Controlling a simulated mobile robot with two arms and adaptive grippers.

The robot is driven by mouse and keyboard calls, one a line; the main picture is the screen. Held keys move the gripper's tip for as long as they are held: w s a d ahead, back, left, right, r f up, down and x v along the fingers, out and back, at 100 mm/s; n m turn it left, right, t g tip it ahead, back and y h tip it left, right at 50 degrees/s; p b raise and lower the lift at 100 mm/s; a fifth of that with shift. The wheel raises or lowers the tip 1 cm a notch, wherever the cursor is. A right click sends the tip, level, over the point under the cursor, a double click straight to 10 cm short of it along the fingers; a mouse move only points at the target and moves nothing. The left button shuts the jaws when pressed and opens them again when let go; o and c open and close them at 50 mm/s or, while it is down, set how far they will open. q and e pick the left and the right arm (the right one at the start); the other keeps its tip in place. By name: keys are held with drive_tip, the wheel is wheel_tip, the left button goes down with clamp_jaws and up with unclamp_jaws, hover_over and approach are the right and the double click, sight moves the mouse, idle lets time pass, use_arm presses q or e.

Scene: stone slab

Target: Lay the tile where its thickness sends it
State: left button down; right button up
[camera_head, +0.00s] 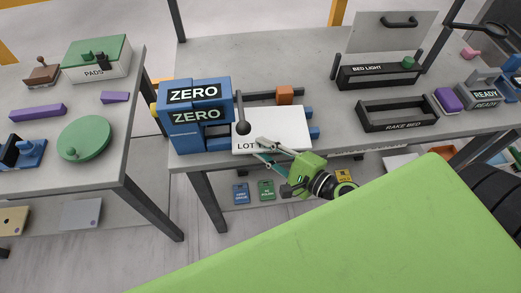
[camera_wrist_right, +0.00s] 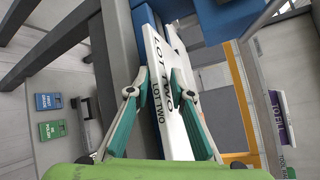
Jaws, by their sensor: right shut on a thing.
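A white slab lettered LOT TWO (camera_wrist_right: 158,62) lies between the fingers of my right gripper (camera_wrist_right: 155,86) in the right wrist view. In the head view, the white slab (camera_head: 283,122) is flat at the table's front edge, beside the blue ZERO unit (camera_head: 197,122). My right gripper (camera_head: 262,148) reaches it from the front and is shut on its near edge. Part of its lettering is hidden behind the gripper. I cannot tell its thickness exactly. My left gripper is not in view.
A dark knobbed lever (camera_head: 242,126) stands beside the slab, with an orange block (camera_head: 285,95) behind. The black rake bed (camera_head: 397,115) and bed light (camera_head: 378,76) stand to the right. A purple block (camera_head: 447,99) and READY unit (camera_head: 484,93) are farther right. Bare table lies between.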

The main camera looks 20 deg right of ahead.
sight(287, 125)
drive_tip(key=shift+s+d+b, duration=0.25)
drive_tip(key=shift+d+b, duration=0.3)
drive_tip(key=shift+d, duration=0.3)
drive_tip(key=shift+s+d+b, duration=0.25)
drive_tip(key=shift+d+b, duration=0.3)
drive_tip(key=shift+d, duration=0.3)
drive_tip(key=shift+s+d+b, duration=0.25)
drive_tip(key=shift+d+b, duration=0.3)
drive_tip(key=shift+d, duration=0.3)
drive_tip(key=o, duration=1.1)
